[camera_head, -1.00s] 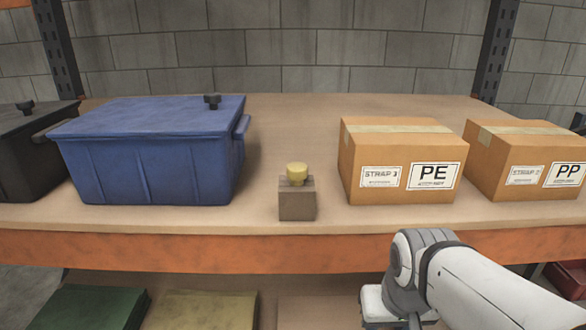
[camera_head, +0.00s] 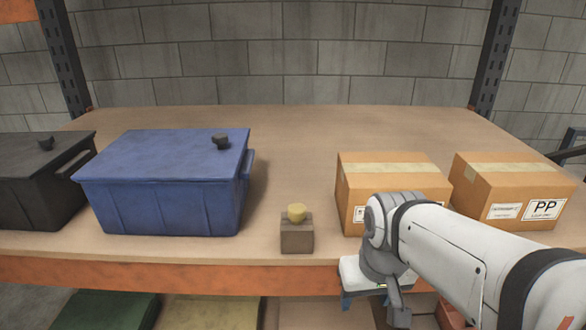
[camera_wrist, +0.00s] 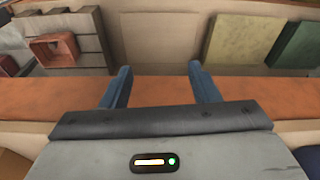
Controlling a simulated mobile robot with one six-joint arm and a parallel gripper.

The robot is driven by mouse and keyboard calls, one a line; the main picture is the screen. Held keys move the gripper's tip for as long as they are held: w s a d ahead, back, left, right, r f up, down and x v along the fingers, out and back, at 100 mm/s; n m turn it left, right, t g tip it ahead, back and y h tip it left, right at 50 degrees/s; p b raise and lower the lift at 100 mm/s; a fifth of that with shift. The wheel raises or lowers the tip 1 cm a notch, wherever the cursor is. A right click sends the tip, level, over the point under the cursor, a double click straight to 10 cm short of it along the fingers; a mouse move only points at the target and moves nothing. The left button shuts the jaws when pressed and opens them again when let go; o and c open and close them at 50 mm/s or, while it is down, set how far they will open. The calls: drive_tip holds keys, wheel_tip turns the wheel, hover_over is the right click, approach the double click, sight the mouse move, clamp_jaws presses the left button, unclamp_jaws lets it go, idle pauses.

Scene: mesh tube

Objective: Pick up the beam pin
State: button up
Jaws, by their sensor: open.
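Any shank is hidden. My gripper (camera_wrist: 160,70) is open with two blue fingers apart and nothing between them. In the head view my wrist and arm are at the lower right, in front of the shelf edge, to the right of the block and apart from it. The knob does not show in the wrist view.
A blue lidded bin (camera_head: 165,190) stands left of the block, with a black bin (camera_head: 40,195) beyond. Two cardboard boxes, one partly hidden (camera_head: 385,170) and one marked PP (camera_head: 515,190), stand right. The orange beam (camera_head: 150,275) edges the shelf. Shelf behind the block is clear.

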sight(296, 207)
drive_tip(key=w+a+r+n, duration=0.2)
drive_tip(key=w+a+r, duration=0.1)
drive_tip(key=r, duration=0.3)
drive_tip(key=w+a+r+n+g, duration=0.1)
drive_tip(key=w+a+r+n, duration=0.2)
drive_tip(key=w+a+r, duration=0.1)
drive_tip(key=w+a+r+n+g+p, duration=0.1)
drive_tip(key=w+a+r, duration=0.3)
drive_tip(key=r, duration=0.4)
drive_tip(key=shift+a+r+n, duration=0.35)
drive_tip(key=shift+a+n, duration=0.05)
drive_tip(key=shift+n, duration=0.5)
drive_tip(key=shift+a, duration=0.1)
drive_tip(key=shift+f, duration=0.35)
wheel_tip(296, 207, down, 7)
drive_tip(key=shift+r+p, duration=0.15)
drive_tip(key=shift+p, duration=0.55)
drive_tip(key=shift+c, duration=0.4)
drive_tip(key=c, duration=1)
drive_tip(key=shift+o, duration=0.2)
